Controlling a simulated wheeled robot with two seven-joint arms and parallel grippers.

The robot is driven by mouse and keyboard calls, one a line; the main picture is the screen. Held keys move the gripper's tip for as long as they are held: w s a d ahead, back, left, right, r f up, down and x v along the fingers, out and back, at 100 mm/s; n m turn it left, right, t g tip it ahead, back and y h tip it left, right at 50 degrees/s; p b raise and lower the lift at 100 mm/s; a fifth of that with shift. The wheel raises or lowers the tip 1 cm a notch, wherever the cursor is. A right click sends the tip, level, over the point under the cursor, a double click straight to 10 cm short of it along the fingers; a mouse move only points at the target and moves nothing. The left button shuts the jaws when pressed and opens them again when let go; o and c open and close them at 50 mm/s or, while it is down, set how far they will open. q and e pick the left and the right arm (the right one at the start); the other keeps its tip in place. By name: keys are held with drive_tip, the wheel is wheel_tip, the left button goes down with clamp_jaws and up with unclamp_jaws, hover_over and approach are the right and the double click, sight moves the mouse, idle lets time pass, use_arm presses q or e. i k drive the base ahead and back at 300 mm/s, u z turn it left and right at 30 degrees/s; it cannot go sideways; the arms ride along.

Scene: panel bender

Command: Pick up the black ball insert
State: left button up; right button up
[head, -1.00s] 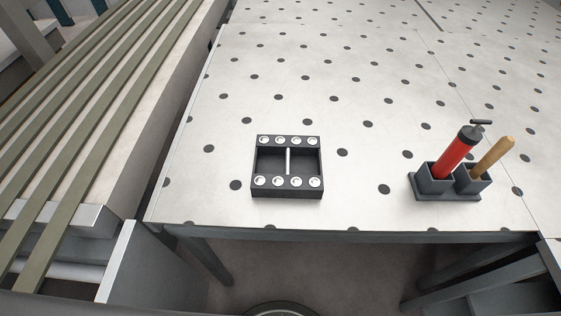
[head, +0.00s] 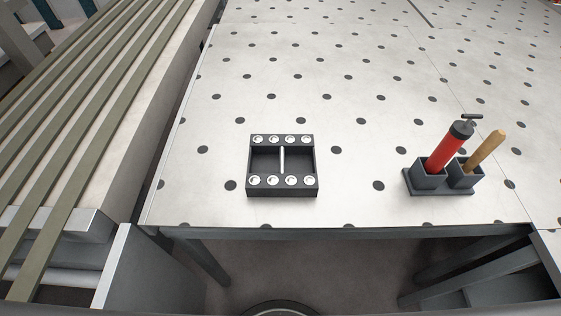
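The black ball insert (head: 282,192) lies flat on the pale, dotted table top, near its front edge and left of the middle in the head view. It is a dark rectangular frame with two open bays and a light bar between them. A row of silvery balls runs along its far side and another along its near side. Nothing touches it. Neither of my grippers shows in the head view.
Right of the insert, a dark two-cup holder (head: 428,181) carries a red pump-like tool (head: 449,147) and a wooden-handled tool (head: 487,150). A bed with olive strips (head: 75,150) runs along the left. The table top (head: 330,100) behind the insert is clear.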

sight(282, 163)
drive_tip(key=u, duration=1.1)
drive_tip(key=k, duration=1.45)
drive_tip(key=z, duration=1.75)
